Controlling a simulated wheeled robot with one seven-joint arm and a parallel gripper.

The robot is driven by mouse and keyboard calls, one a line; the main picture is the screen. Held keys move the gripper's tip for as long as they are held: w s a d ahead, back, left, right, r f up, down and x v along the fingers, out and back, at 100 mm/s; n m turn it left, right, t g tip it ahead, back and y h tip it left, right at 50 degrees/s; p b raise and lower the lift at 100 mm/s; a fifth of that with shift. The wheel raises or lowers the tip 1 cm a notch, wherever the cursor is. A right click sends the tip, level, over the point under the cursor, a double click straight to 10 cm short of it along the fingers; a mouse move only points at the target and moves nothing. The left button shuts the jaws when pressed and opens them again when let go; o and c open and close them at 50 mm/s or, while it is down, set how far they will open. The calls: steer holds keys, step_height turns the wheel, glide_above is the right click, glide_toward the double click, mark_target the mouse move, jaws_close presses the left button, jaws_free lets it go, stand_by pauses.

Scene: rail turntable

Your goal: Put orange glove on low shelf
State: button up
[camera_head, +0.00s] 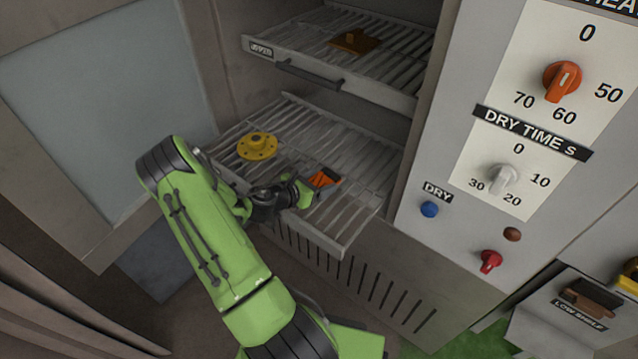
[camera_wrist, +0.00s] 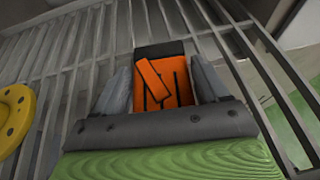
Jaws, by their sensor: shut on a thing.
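The orange glove (camera_head: 323,179) is held at my gripper (camera_head: 312,190), over the front part of the lower wire shelf (camera_head: 345,222) inside the open cabinet. In the wrist view the orange glove (camera_wrist: 165,85), with a dark cuff at its far end, lies between the two grey fingers of my gripper (camera_wrist: 162,88). The fingers are shut on its sides. The wire bars of the lower shelf (camera_wrist: 95,45) show beyond and around it. I cannot tell whether the glove touches the bars.
A yellow flanged disc (camera_head: 257,146) sits on the lower shelf left of my gripper. An upper wire shelf (camera_head: 375,88) with a handle carries a brown-orange piece (camera_head: 353,41). A control panel (camera_head: 530,110) stands to the right. A "LOW SHELF" label (camera_head: 580,314) is at lower right.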

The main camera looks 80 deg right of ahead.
mark_target(318, 183)
step_height(318, 183, up, 10)
steer(key=p, duration=0.2)
steer(key=shift+f+p, duration=0.25)
steer(key=shift+p, duration=0.15)
